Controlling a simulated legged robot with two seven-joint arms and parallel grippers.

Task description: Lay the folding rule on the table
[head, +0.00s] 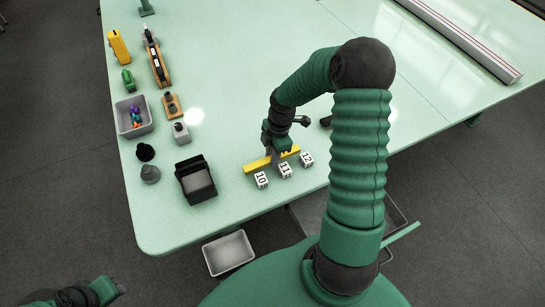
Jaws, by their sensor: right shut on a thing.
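The yellow folding rule (258,164) is at the near part of the pale green table (240,230), just behind a row of white numbered blocks. My right gripper (277,153) is shut on the rule near its middle, from above. I cannot tell whether the rule touches the table top. My arm and gripper hide part of the rule's middle. Part of my left arm (75,297) shows at the bottom left, off the table; its jaws are not clear.
Numbered blocks (261,180) stand close in front of the rule. A black container (195,180), a grey bin of coloured pieces (125,117) and several tools are at the left. A long rail (465,40) lies at the back right. The table's centre left is clear.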

